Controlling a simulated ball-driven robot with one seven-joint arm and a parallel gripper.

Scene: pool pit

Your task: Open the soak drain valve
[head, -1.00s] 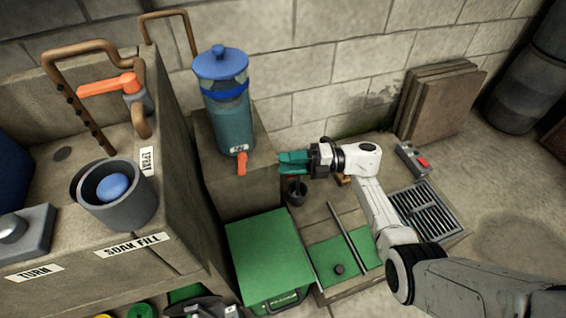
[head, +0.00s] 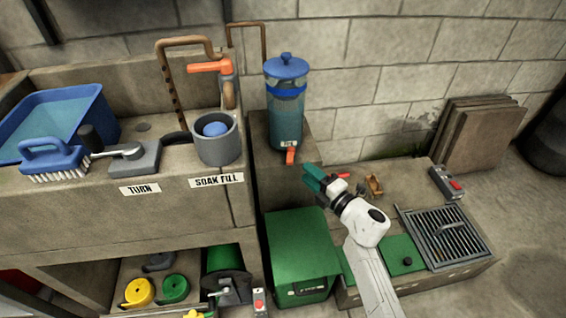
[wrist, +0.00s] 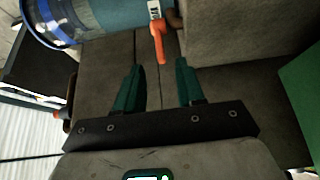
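A blue lidded canister (head: 287,112) stands on a stone ledge in the head view, with an orange tap lever (head: 291,156) hanging at its base beside a small label. My gripper (head: 311,178) is a little below and right of that lever, apart from it. In the wrist view, my gripper's green fingers (wrist: 159,64) are spread and empty, and the orange lever (wrist: 158,45) lies just beyond their tips, roughly between them. Another orange lever (head: 209,67) sits on the copper pipe at the upper left. I cannot read any label naming the soak drain valve.
A green box (head: 300,245) stands below the canister. A floor grate (head: 443,236) is at right. A brush (head: 53,160) and blue basin (head: 62,115) are at left.

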